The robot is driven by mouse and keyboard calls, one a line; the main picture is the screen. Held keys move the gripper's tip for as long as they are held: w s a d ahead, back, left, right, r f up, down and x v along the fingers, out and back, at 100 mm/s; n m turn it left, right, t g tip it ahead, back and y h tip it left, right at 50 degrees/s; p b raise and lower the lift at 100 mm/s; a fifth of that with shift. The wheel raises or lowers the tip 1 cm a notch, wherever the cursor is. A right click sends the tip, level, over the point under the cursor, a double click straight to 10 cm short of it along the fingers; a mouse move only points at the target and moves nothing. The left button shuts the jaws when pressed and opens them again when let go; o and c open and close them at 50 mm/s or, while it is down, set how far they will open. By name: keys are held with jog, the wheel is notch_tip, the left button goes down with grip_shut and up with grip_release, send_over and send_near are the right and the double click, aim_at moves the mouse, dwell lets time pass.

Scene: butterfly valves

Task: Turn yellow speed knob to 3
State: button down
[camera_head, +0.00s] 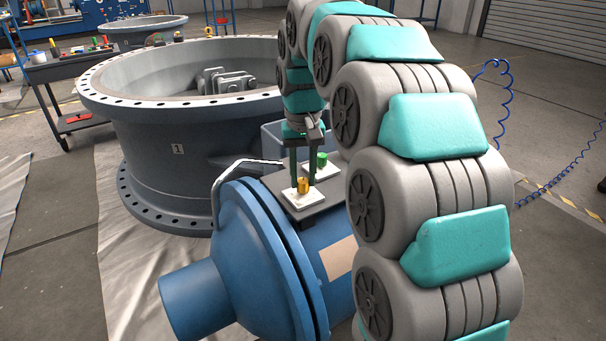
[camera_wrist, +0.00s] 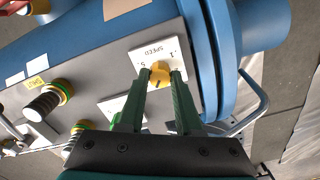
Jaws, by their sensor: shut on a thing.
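The yellow speed knob (camera_head: 303,186) sits on a white plate on the grey panel on top of the blue machine. In the wrist view the yellow knob (camera_wrist: 160,74) is between the two green fingers of my gripper (camera_wrist: 159,77), and its plate (camera_wrist: 146,52) reads SPEED, with a 5 and a 1 visible. My gripper (camera_head: 304,181) reaches down from above and is shut on the yellow knob. A dark mark shows on the knob, but its exact setting is too small to tell. The fingers hide part of the plate.
A green knob (camera_head: 322,159) on its own white plate is just behind the yellow one. A curved metal handle (camera_head: 232,166) stands at the panel's left. A large grey valve ring (camera_head: 170,160) stands behind.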

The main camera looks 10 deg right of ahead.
aim_at(303, 180)
jog(key=n, duration=0.3)
jog(key=shift+n, duration=0.4)
jog(key=shift+n+p, duration=0.6)
jog(key=shift+n, duration=1.2)
jog(key=c, duration=0.6)
grip_release()
jog(key=shift+r, duration=3.85)
